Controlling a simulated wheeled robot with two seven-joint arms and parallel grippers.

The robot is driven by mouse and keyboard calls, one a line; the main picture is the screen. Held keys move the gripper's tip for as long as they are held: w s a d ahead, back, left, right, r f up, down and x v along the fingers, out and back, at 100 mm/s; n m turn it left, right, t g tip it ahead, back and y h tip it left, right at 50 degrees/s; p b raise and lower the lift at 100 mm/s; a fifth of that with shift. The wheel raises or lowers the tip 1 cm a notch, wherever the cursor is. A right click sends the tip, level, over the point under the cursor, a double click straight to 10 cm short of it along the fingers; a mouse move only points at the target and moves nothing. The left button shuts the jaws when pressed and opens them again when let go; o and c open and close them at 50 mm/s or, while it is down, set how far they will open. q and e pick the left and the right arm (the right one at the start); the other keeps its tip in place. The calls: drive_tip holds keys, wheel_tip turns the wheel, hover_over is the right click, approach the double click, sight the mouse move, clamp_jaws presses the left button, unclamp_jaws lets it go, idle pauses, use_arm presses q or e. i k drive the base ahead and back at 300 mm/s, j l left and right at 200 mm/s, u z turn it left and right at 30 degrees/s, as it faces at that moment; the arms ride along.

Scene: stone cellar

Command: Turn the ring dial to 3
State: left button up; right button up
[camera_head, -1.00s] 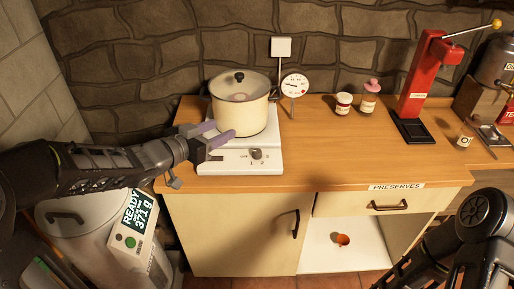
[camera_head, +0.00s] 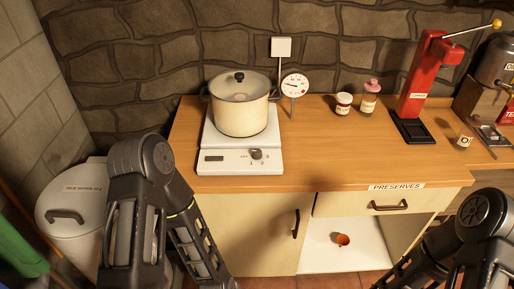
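A white hot plate (camera_head: 215,161) stands on the left of the wooden counter. Its front panel carries a small grey dial (camera_head: 256,154) with printed numbers around it. The numbers and the dial's pointer are too small to read surely. A cream pot (camera_head: 240,117) with a lid sits on the plate. My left arm is folded low in front of the cabinet and its gripper is out of view. My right arm shows at the lower right and its gripper is also out of view. Nothing touches the dial.
A round gauge (camera_head: 295,85) stands behind the plate. Two small jars (camera_head: 343,104) (camera_head: 370,96) and a red lever press (camera_head: 421,85) stand to the right. A lidded bin (camera_head: 72,212) is at the left. The counter right of the plate is clear.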

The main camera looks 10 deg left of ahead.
sight(256, 153)
drive_tip(key=k+j+z, duration=0.1)
drive_tip(key=j+z, duration=0.15)
drive_tip(key=z, duration=0.2)
drive_tip(key=k+j+z, duration=0.1)
drive_tip(key=z, duration=0.35)
drive_tip(key=k+j+z, duration=0.15)
drive_tip(key=z, duration=0.3)
drive_tip(key=j, duration=0.1)
